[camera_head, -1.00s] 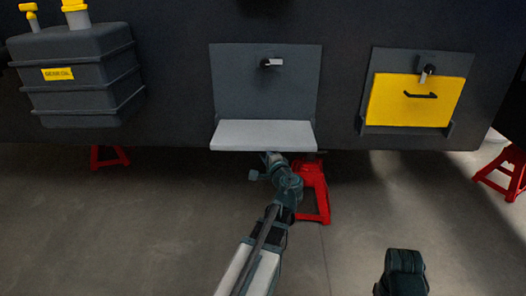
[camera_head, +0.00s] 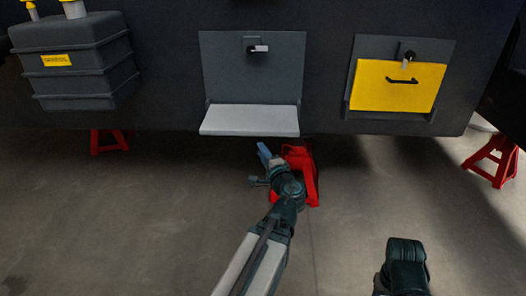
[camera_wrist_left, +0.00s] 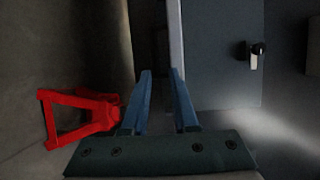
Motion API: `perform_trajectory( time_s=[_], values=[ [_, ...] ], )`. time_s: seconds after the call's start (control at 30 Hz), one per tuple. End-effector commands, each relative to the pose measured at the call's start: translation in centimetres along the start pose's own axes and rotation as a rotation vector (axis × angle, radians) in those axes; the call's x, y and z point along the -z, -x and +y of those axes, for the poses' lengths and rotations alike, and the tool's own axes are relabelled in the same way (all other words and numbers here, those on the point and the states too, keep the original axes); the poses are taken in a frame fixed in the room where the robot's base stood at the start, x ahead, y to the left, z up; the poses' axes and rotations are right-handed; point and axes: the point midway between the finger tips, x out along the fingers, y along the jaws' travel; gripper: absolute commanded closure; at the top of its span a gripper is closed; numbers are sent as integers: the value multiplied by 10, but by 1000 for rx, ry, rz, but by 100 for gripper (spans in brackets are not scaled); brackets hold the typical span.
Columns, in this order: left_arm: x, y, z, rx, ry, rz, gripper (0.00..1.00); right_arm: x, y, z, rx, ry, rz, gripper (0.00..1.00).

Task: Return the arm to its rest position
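My left gripper (camera_head: 264,154) is in front of and just below the light grey shelf plate (camera_head: 250,120) in the head view. In the left wrist view its two blue fingers (camera_wrist_left: 160,88) stand apart with nothing between them. My right arm shows only as a dark part (camera_head: 403,266) at the bottom right; its fingers are out of view. The dark grey panel (camera_head: 253,78) above the shelf carries a small latch (camera_head: 258,48), which also shows in the left wrist view (camera_wrist_left: 253,56).
A red jack stand (camera_head: 309,180) is close behind my left wrist. A yellow panel (camera_head: 385,88) is on the chassis wall at right, and a dark tank (camera_head: 75,65) at left. Another red stand (camera_head: 492,162) is at far right. The floor in front is clear.

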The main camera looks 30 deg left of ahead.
Motion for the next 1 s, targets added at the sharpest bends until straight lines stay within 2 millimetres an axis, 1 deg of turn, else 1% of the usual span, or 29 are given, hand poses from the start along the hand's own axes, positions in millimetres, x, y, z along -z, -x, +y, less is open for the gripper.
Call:
perform_trajectory(
  time_s=[0.4,0.47,0.57,0.67,0.7,0.77,0.8,0.87,0.9,0.97,1.0],
  values=[
    [1,0,-1,-4,4,-1,73,0,2,0,0,0,0,50],
    [3,4,-2,-23,22,-5,73,0,8,1,0,0,0,50],
    [12,20,-4,-111,97,-22,73,-2,29,3,0,2,-1,50],
    [29,52,3,-282,205,-55,73,-3,60,6,-1,4,-1,50],
    [37,70,9,-368,244,-72,73,-4,73,7,-1,5,-2,50],
    [50,102,19,-505,291,-98,73,-5,91,9,-1,6,-2,50],
    [58,125,26,-599,312,-115,73,-6,103,10,-1,7,-3,50],
    [69,163,34,-742,329,-140,73,-7,119,12,-1,8,-3,50],
    [75,189,39,-833,330,-155,73,-7,129,13,-2,9,-4,50],
    [82,226,45,-958,323,-176,73,-8,141,14,-2,10,-4,50],
    [85,248,47,-1031,313,-188,73,-8,148,15,-2,11,-5,50]
  ],
)
